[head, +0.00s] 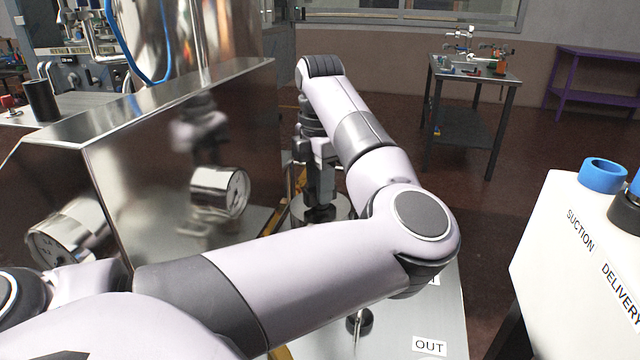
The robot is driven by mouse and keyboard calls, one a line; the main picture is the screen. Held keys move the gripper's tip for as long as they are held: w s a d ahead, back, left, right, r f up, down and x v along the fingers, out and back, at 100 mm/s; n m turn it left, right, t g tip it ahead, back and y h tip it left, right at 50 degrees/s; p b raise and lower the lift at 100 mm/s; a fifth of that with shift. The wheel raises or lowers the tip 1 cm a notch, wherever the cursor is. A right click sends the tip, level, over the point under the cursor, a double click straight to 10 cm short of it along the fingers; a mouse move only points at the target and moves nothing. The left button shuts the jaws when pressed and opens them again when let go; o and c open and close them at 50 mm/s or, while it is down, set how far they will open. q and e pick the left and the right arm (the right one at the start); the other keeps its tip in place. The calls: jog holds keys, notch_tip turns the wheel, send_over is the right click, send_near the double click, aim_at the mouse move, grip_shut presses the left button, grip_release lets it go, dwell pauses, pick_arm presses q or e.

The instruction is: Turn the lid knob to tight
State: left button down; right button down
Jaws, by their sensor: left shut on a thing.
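My left arm comes in from the left and reaches across the middle of the head view. Its gripper (319,190) points straight down just beyond the shiny steel panel. It is shut on the lid knob, which is mostly hidden by the fingers. Under the fingers a round metal lid (335,207) shows in part; my forearm covers its near side. No mark for tight can be read from here. My right gripper is not in view.
A tall steel panel (170,150) stands close left of the gripper, with a dial gauge (235,192) near it. A small black knob (365,317) and an OUT label (430,346) are in front. A white SUCTION/DELIVERY unit (560,270) stands right.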

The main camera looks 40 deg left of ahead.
pick_arm(q)
jog(key=shift+d+f, duration=0.1)
jog(key=shift+f, duration=0.1)
jog(key=c, duration=1)
grip_release()
jog(key=shift+o, duration=0.2)
jog(key=shift+r, duration=0.1)
notch_tip(320, 180, up, 6)
jog(key=shift+r+p, duration=0.15)
jog(key=shift+p, duration=0.4)
jog(key=shift+r, duration=0.4)
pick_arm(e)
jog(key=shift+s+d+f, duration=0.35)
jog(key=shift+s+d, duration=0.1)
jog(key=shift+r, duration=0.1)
